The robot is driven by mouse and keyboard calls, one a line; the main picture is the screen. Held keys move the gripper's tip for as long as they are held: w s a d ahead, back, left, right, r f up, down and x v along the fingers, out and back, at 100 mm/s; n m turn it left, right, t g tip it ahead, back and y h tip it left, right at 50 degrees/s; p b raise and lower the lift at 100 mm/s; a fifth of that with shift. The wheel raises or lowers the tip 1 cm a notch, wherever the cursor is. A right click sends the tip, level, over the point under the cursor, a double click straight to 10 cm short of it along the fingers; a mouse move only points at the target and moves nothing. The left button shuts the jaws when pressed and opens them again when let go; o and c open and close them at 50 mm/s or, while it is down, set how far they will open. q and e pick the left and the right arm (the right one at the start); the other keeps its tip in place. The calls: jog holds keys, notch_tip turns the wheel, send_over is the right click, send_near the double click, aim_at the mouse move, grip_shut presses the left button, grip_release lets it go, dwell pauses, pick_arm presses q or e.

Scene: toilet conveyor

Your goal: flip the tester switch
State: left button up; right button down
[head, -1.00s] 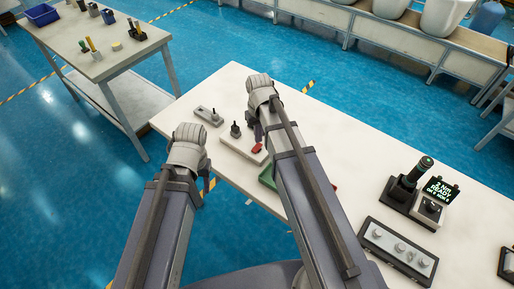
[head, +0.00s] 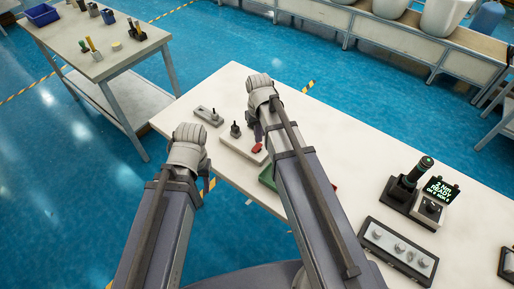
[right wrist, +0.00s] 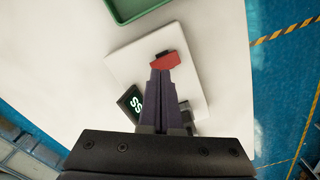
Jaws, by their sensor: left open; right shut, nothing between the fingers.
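The tester is a pale plate (right wrist: 135,65) with a red switch (right wrist: 170,62) and a small dark display (right wrist: 131,103) showing "SS", the rest of its text hidden. In the head view the tester (head: 236,143) lies on the white table, partly behind my right arm, with the red switch (head: 257,148) beside my fingers. My right gripper (right wrist: 160,73) is shut and empty, its fingertips at the near edge of the switch, seemingly touching it. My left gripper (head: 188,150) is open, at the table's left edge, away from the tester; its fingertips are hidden.
A green tray (right wrist: 140,8) lies close to the tester, mostly behind my right arm in the head view. A grey plate with a peg (head: 209,116) lies at the back left. A driver stand with screen (head: 440,190) and a dark tray of knobs (head: 398,248) are to the right.

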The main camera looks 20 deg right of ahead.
aim_at(258, 146)
jog(key=shift+f+b, duration=1.2)
dwell(0.5)
notch_tip(258, 146, up, 7)
jog(key=p, duration=0.7)
dwell(0.4)
jog(key=shift+s+a, duration=0.15)
jog(key=s+a+n+h, duration=0.1)
jog(key=s+a+n, duration=0.1)
jog(key=s+a, duration=0.8)
jog(key=s, duration=0.4)
jog(key=shift+a+r, duration=0.1)
